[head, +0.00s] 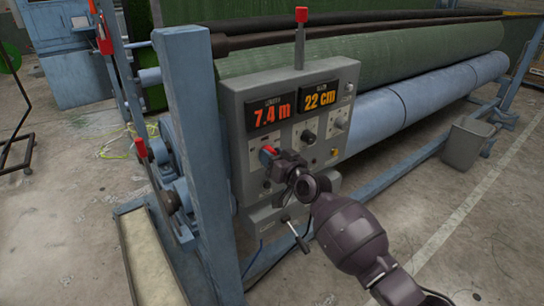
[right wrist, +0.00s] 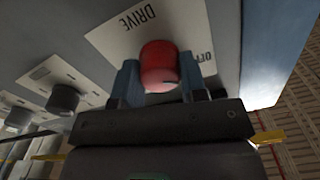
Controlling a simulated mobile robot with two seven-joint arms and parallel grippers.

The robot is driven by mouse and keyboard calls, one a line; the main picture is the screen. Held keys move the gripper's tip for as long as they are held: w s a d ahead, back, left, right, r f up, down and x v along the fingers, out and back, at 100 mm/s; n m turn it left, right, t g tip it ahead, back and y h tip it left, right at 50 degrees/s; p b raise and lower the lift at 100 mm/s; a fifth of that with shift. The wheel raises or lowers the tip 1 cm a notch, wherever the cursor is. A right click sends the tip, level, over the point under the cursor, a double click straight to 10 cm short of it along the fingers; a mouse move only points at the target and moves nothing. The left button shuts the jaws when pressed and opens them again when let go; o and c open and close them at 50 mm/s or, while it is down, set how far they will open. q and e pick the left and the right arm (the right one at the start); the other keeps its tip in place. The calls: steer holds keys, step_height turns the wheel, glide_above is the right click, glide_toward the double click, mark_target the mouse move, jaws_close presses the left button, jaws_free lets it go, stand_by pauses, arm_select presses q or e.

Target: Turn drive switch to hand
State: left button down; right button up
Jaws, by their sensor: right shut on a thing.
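The drive switch is a red knob (right wrist: 158,66) on a pale plate (right wrist: 125,38) marked DRIVE and OFF in the right wrist view. In the head view the red knob (head: 268,151) shows at the lower left of the grey control panel (head: 236,110). My right gripper (head: 276,157) is at the panel face. Its two fingers (right wrist: 163,80) stand on either side of the knob, shut on it. The hand hides most of the plate in the head view, and I cannot read a HAND mark. My left gripper is not in view.
The panel has displays reading 7.4 m (head: 268,115) and 22 cm (head: 319,97), other black knobs (head: 308,136) and a red-topped lever (head: 300,38) above. A blue post (head: 196,150) stands close on the left. A grey bin (head: 466,143) stands at right. Floor at front right is clear.

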steer(key=shift+m, duration=0.3)
steer(key=m, duration=0.5)
steer(key=shift+m, duration=0.3)
steer(key=m, duration=0.3)
steer(key=shift+m, duration=0.4)
steer(key=shift+f+m, duration=0.1)
steer(key=shift+m, duration=0.7)
steer(key=o, duration=0.8)
steer(key=shift+c, duration=0.2)
steer(key=shift+o, duration=0.8)
